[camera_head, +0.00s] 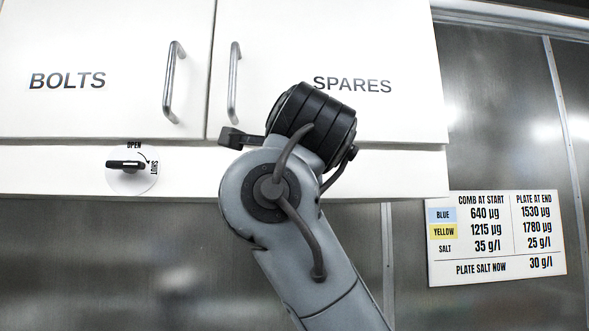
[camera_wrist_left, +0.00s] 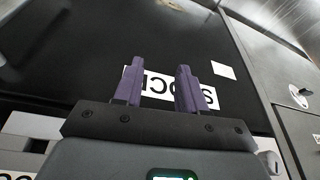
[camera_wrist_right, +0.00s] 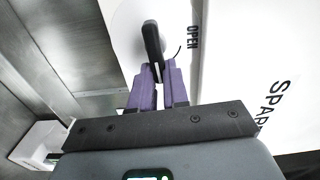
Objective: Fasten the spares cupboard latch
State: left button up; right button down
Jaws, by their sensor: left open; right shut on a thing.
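The spares cupboard (camera_head: 300,40) is the right door, closed flush beside the bolts door. Its latch, a black handle (camera_wrist_right: 151,36) on a white round plate (camera_wrist_right: 125,22), shows in the right wrist view. My right gripper (camera_wrist_right: 159,70) is shut on the handle's near end, between its purple fingers. The handle lies roughly level along the cupboard and does not point at the OPEN mark (camera_wrist_right: 193,37). The SHUT mark is hidden. In the head view my right arm covers this latch. My left gripper (camera_wrist_left: 160,68) is open and empty, facing a dark surface.
The bolts cupboard (camera_head: 120,40) has its own latch (camera_head: 126,165), with its handle level. Two bar handles (camera_head: 234,80) stick out from the doors. A printed sign (camera_head: 495,240) hangs at right. A partly hidden label (camera_wrist_left: 160,88) lies behind my left fingers.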

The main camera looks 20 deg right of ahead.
jog(key=shift+m, duration=0.4)
jog(key=c, duration=1.1)
grip_release()
jog(key=shift+f, duration=0.1)
jog(key=b+v, duration=0.6)
jog(key=v, duration=0.5)
jog(key=shift+d+b, duration=0.1)
jog(key=shift+b, duration=0.25)
